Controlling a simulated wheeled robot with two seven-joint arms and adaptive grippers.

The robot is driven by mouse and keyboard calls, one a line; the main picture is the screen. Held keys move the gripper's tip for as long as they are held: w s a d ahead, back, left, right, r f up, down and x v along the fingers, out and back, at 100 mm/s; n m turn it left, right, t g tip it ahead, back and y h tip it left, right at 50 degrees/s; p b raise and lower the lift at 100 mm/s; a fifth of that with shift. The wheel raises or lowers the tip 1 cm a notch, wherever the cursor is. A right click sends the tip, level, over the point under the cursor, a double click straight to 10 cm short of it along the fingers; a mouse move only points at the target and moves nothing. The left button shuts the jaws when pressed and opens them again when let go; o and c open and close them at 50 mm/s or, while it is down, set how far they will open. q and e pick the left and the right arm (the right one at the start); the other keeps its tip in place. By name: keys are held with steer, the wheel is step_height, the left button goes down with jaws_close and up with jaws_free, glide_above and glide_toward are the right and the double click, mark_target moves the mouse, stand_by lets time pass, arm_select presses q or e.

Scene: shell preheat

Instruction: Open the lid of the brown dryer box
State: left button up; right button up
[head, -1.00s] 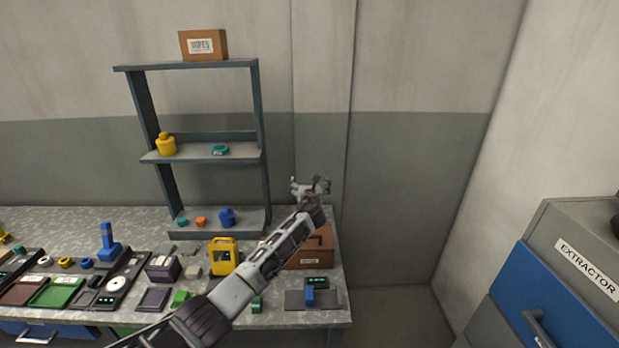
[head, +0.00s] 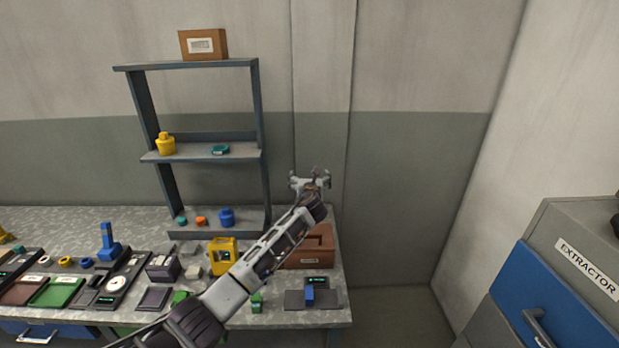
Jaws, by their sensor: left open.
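The brown dryer box (head: 318,250) stands at the right end of the bench with a small label on its front. Its lid looks shut, and my arm hides the box's left part. My left gripper (head: 311,178) is open and empty. In the picture it shows above and behind the box, near the wall, apart from it. My right gripper is not in view.
A metal shelf (head: 262,160) with small bottles stands left of the gripper. A yellow device (head: 222,253) sits left of the box, and a dark pad (head: 329,299) with a blue block lies in front.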

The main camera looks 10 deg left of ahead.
arm_select(q)
steer(key=shift+s+r, duration=0.2)
steer(key=shift+r, duration=0.15)
steer(key=shift+d, duration=0.1)
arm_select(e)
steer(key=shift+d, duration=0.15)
arm_select(q)
steer(key=shift+s, duration=0.1)
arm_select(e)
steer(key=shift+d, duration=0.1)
arm_select(q)
steer(key=shift+s, duration=0.15)
steer(key=v, duration=1.1)
steer(key=shift+s, duration=0.25)
stand_by(0.5)
steer(key=shift+d+r, duration=0.1)
